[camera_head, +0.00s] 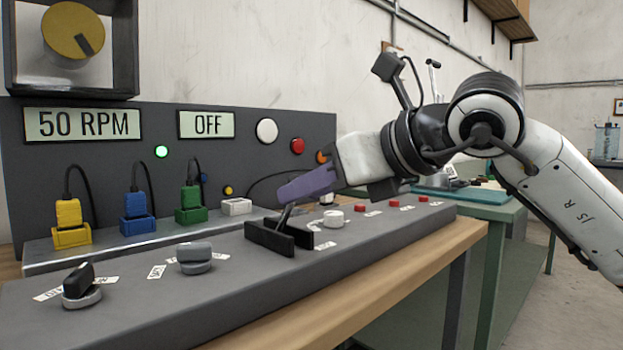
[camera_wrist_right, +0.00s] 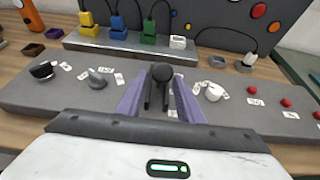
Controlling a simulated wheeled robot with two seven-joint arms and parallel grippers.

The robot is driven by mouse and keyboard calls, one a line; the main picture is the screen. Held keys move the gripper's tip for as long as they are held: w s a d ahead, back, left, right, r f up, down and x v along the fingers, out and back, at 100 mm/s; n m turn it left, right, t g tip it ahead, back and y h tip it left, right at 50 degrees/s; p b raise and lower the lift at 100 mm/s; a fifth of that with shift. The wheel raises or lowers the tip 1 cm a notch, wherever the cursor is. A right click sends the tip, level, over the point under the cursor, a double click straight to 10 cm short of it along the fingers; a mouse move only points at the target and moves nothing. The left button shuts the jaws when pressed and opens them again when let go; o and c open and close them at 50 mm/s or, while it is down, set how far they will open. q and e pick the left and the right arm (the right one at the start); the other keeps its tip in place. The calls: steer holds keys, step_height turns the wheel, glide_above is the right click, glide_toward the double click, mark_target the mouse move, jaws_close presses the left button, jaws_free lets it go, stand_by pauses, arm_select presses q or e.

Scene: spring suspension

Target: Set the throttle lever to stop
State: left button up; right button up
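The throttle lever (camera_head: 285,216) is a dark stick rising from a black slotted base (camera_head: 278,238) on the grey console. Its round black knob (camera_wrist_right: 162,73) shows in the right wrist view. My right gripper (camera_head: 283,193) has purple fingers and reaches in from the right over the lever. In the wrist view the fingers of the right gripper (camera_wrist_right: 160,82) stand apart on either side of the lever, with small gaps beside the knob. The fingers hide the knob in the head view. The lever's label cannot be read. My left gripper is not in view.
Displays read 50 RPM (camera_head: 82,123) and OFF (camera_head: 206,124). A dark knob (camera_head: 81,286) and a grey knob (camera_head: 195,257) sit left of the lever; a white knob (camera_head: 333,217) and red buttons (camera_head: 394,203) sit right. Yellow (camera_head: 69,223), blue (camera_head: 137,212) and green (camera_head: 190,206) plugs stand behind.

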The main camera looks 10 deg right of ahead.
steer(key=shift+o, duration=0.8)
steer(key=shift+r, duration=0.25)
steer(key=shift+d, duration=0.1)
arm_select(q)
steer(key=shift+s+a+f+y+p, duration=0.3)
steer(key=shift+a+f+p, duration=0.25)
steer(key=shift+p, duration=0.2)
arm_select(e)
steer(key=v, duration=1)
steer(key=shift+s, duration=0.1)
